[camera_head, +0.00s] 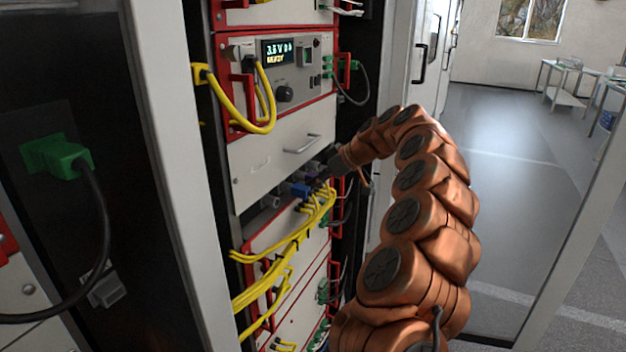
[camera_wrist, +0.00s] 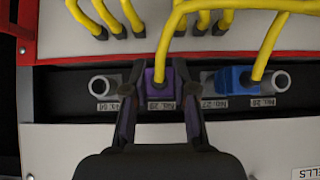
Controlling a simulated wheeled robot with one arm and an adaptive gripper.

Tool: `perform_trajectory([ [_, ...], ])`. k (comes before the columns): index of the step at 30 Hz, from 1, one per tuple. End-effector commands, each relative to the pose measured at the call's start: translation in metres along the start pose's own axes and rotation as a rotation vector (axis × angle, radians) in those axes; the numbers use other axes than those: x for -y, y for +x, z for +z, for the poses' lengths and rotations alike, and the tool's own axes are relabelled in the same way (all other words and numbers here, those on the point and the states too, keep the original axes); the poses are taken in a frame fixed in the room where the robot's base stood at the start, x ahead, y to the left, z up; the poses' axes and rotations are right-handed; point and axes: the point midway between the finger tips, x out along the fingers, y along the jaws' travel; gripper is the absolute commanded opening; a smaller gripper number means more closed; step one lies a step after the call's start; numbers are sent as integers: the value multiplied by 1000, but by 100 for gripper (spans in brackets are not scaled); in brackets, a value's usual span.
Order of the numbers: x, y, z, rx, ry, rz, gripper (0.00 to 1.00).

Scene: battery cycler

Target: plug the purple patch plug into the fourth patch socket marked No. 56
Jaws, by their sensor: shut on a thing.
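In the wrist view, the purple patch plug (camera_wrist: 158,93) sits between the two fingers of my gripper (camera_wrist: 161,82), which is shut on it. A yellow cable rises from the plug. The plug is in line with the socket row; I cannot tell how deep it sits. Bare grey sockets show at the left (camera_wrist: 104,85) and right (camera_wrist: 279,82). Small upside-down labels run below the row; I cannot surely read which is No. 56. In the head view, the purple plug (camera_head: 311,175) is small and partly hidden by my gripper (camera_head: 325,172).
A blue plug (camera_wrist: 236,79) with a yellow cable is in the row right of my gripper. Several yellow cables (camera_head: 285,245) hang in front of the lower rack. A drawer panel (camera_head: 275,150) is above the row.

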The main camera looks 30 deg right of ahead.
Motion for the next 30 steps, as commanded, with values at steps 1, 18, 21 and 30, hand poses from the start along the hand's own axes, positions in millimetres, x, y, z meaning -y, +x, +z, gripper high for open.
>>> perform_trajectory([
  [1,0,0,0,0,0,0,7],
  [18,0,-12,12,-1,0,1,7],
  [21,0,-14,14,-1,0,1,7],
  [30,0,-21,21,-1,0,0,7],
])
